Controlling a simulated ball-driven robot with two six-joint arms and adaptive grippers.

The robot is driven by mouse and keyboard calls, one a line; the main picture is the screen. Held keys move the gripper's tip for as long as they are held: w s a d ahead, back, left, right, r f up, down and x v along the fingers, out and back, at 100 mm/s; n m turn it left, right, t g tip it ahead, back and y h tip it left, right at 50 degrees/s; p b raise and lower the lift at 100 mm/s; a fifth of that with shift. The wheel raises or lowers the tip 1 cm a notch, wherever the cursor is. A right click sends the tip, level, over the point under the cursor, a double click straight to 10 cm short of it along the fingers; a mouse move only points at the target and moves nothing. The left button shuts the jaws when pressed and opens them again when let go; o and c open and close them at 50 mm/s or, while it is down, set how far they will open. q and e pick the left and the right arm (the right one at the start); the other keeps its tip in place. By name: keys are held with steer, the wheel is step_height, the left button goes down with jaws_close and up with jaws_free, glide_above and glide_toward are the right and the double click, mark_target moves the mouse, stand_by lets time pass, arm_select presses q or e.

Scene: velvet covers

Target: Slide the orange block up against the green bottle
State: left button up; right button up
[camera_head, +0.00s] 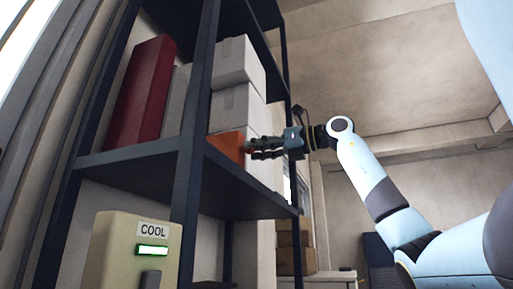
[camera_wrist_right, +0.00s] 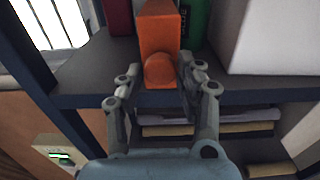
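The orange block (camera_head: 228,144) lies on the dark shelf near its front edge in the head view. In the right wrist view the orange block (camera_wrist_right: 160,28) points away from me, with a round orange knob on its near end. The green bottle (camera_wrist_right: 194,22) stands close to the block's right side in the right wrist view; whether they touch I cannot tell. I do not see the bottle in the head view. My right gripper (camera_head: 258,148) is at the block's near end. Its fingers (camera_wrist_right: 160,82) are apart, one each side of the knob. My left gripper is not in view.
White boxes (camera_head: 236,108) are stacked on the shelf behind the block. A dark red item (camera_head: 143,95) stands farther left. A dark post (camera_head: 196,120) rises at the shelf front. A beige panel marked COOL (camera_head: 130,255) is below left.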

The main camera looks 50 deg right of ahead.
steer(key=o, duration=0.3)
step_height(320, 180, up, 10)
stand_by(0.6)
stand_by(0.6)
